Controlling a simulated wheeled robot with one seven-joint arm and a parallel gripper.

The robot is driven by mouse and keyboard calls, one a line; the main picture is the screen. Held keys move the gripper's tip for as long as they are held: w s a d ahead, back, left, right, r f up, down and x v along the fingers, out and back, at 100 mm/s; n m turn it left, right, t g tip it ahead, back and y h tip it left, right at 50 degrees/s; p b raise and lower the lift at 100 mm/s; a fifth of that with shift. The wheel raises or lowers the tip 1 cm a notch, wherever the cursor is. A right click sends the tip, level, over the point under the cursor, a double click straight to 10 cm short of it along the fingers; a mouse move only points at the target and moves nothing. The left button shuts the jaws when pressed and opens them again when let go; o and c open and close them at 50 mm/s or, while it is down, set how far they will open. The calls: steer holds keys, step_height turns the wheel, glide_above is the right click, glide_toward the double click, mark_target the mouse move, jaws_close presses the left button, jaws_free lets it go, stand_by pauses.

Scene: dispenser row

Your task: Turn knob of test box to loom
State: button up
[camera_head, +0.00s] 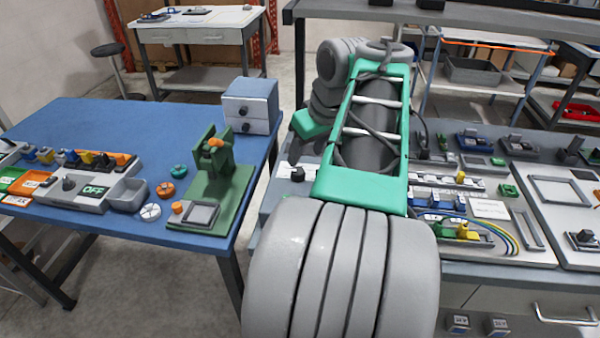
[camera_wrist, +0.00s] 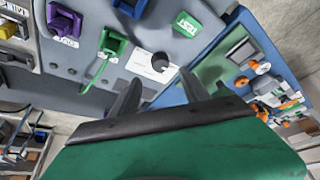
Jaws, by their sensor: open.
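The test box (camera_wrist: 80,78) is a grey panel in the wrist view, with a green TEST label (camera_wrist: 186,24). Its dark round knob (camera_wrist: 160,62) sits beside a white label plate (camera_wrist: 143,66) whose print is too small to read, so its setting cannot be told. In the head view the knob (camera_head: 297,174) shows at the left end of the right bench. My gripper (camera_wrist: 158,84) is open and empty, its two dark fingers pointing toward the knob, apparently apart from it.
Purple (camera_wrist: 63,22) and green (camera_wrist: 111,42) connectors stand on the panel near the knob. A floor gap separates the benches.

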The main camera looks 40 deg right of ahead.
mark_target(298, 170)
steer(key=b+x, duration=0.1)
steer(key=x, duration=0.6)
steer(key=shift+w+f, duration=0.15)
steer(key=shift+f, duration=0.1)
steer(key=shift+c, duration=0.4)
jaws_close()
